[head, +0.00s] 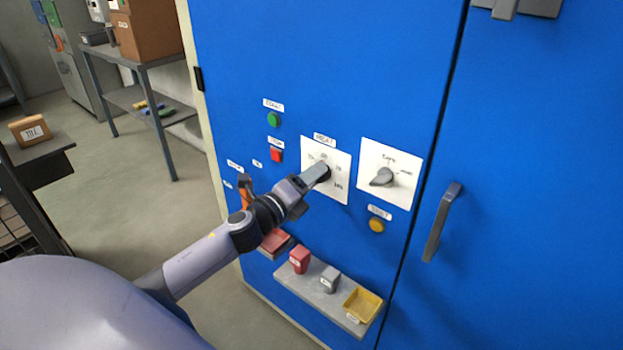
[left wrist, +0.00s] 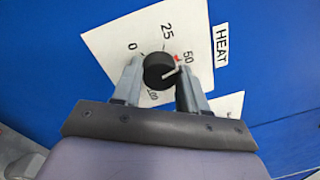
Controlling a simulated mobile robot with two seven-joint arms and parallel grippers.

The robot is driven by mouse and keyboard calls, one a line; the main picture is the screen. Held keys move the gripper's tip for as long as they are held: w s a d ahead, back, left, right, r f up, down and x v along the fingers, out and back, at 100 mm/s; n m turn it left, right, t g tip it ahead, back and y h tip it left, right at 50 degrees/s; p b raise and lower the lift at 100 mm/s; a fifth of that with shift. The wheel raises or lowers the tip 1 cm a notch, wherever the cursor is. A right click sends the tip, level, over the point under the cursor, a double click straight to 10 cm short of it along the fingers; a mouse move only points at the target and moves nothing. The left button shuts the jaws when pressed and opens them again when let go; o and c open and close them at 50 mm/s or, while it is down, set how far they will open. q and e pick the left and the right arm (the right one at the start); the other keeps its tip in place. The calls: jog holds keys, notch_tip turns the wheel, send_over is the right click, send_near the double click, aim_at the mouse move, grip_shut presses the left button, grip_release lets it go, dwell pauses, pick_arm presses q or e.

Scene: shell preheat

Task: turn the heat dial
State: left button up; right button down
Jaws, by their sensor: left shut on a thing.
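The heat dial (left wrist: 160,72) is a black round knob on a white plate (head: 341,183) marked 0, 25, 50 and 100 on the blue cabinet. In the left wrist view its white pointer line points right and slightly up, near the 50 and a small red mark. My left gripper (left wrist: 160,80) has one finger on each side of the knob and is shut on it. In the head view, my left gripper (head: 318,174) reaches the plate from the lower left and hides part of the dial. My right gripper is not in view.
A second dial (head: 383,177) is right of the heat plate. A green button (head: 273,119), a red button (head: 276,155) and a yellow button (head: 377,225) are nearby. Below, a shelf (head: 318,291) holds small blocks and a yellow tray (head: 362,304). A door handle (head: 441,222) sticks out at right.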

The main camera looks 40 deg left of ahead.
pick_arm(q)
jog(key=shift+m, duration=1.2)
jog(key=o, duration=1.1)
jog(key=shift+c, duration=0.2)
jog(key=shift+s, duration=0.1)
jog(key=s+b, duration=0.1)
jog(key=s, duration=0.6)
jog(key=shift+a+f, duration=0.15)
jog(key=shift+a, duration=0.3)
